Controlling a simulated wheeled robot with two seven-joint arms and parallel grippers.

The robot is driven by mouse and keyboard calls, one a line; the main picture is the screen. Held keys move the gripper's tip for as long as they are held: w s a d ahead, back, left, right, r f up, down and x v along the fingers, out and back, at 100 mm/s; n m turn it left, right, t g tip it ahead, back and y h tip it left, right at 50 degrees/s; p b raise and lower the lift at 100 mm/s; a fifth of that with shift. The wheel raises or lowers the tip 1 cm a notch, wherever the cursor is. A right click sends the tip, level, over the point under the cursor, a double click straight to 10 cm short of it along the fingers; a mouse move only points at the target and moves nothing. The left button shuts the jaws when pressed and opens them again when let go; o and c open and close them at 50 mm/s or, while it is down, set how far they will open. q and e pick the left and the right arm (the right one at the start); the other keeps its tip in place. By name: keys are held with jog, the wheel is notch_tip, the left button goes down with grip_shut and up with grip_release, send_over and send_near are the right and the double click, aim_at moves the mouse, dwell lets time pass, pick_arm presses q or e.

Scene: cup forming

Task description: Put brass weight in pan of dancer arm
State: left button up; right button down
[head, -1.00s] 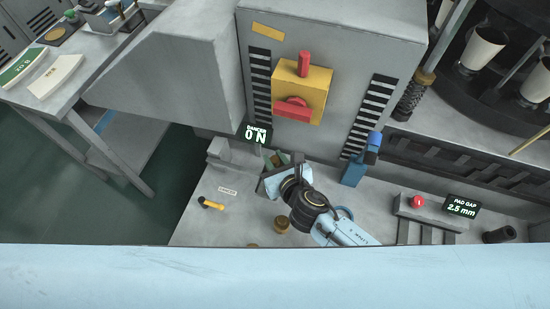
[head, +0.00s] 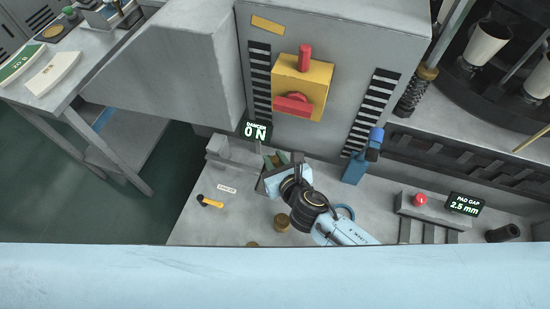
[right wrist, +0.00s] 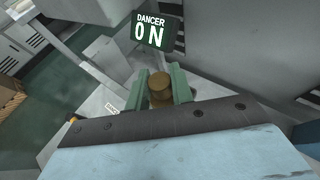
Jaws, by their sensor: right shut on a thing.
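My right gripper (right wrist: 160,92) is shut on a brass weight (right wrist: 159,84), which sits between its two green fingers in the right wrist view. In the head view the right gripper (head: 276,160) is at the grey block below the dancer display (head: 257,131), and the weight is hidden there. The display reads 0 N and also shows in the right wrist view (right wrist: 153,31). The pan of the dancer arm cannot be made out clearly. My left gripper is not in view.
A yellow-handled tool (head: 211,202) and a dancer label (head: 227,189) lie on the bench to the left. A yellow box with a red switch (head: 299,88) is on the machine front. A blue bottle-like thing (head: 355,168) stands right of the gripper. The pad gap display (head: 464,204) reads 2.5 mm.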

aim_at(275, 160)
jog(key=shift+f+b, duration=0.45)
jog(key=shift+f, duration=0.1)
dwell(0.6)
jog(key=c, duration=1.1)
grip_release()
jog(key=shift+c, duration=0.2)
jog(key=shift+o, duration=0.3)
jog(key=o, duration=0.4)
jog(key=shift+r, duration=0.1)
notch_tip(275, 160, up, 8)
jog(key=p, duration=0.8)
jog(key=shift+p, duration=0.3)
